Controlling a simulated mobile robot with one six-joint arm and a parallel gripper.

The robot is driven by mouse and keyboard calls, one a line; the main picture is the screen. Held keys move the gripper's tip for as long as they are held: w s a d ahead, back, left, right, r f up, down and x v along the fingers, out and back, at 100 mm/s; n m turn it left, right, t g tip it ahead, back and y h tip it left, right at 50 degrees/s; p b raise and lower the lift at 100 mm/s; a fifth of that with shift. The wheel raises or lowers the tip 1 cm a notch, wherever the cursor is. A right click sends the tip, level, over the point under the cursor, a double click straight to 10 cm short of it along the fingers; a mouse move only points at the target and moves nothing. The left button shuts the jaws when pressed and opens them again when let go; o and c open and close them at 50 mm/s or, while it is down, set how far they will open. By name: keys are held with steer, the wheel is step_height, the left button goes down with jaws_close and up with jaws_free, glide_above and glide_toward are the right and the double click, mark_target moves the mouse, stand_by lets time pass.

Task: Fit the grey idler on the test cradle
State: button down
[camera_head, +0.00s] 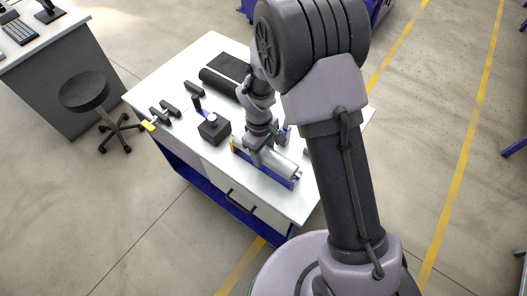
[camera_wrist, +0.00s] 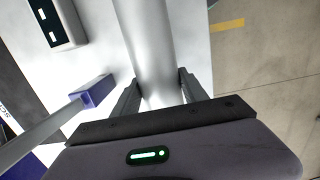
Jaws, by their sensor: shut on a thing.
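The grey idler (camera_head: 281,163) is a light metallic roller on the right part of the white bench. In the wrist view the idler (camera_wrist: 150,45) runs between my two fingers. My gripper (camera_head: 258,157) is shut around it, pointing down; its fingers (camera_wrist: 158,88) flank the roller in the wrist view. The blue test cradle (camera_head: 268,175), with a yellow piece at its left end, lies along the roller's near side. The roller is at or just above the cradle; I cannot tell whether it rests in it. My arm hides part of the far side.
The white bench (camera_head: 213,48) also holds a black box (camera_head: 214,127), a dark roller (camera_head: 224,80) and several small dark parts to the left. A blue block (camera_wrist: 95,92) shows beside the roller in the wrist view. A stool (camera_head: 84,91) stands left of the bench.

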steer(key=shift+f+b, duration=0.75)
steer(key=shift+f, duration=0.3)
steer(key=c, duration=0.5)
jaws_free()
steer(key=r+p, duration=0.2)
steer(key=r, duration=0.3)
steer(key=r+p, duration=0.1)
steer(key=r, duration=0.5)
steer(key=w+a+r+p, duration=0.1)
steer(key=r+p, duration=0.1)
steer(key=r, duration=0.4)
steer(key=shift+a+r+p, duration=0.1)
steer(key=shift+r+p, duration=0.1)
steer(key=shift+p, duration=0.15)
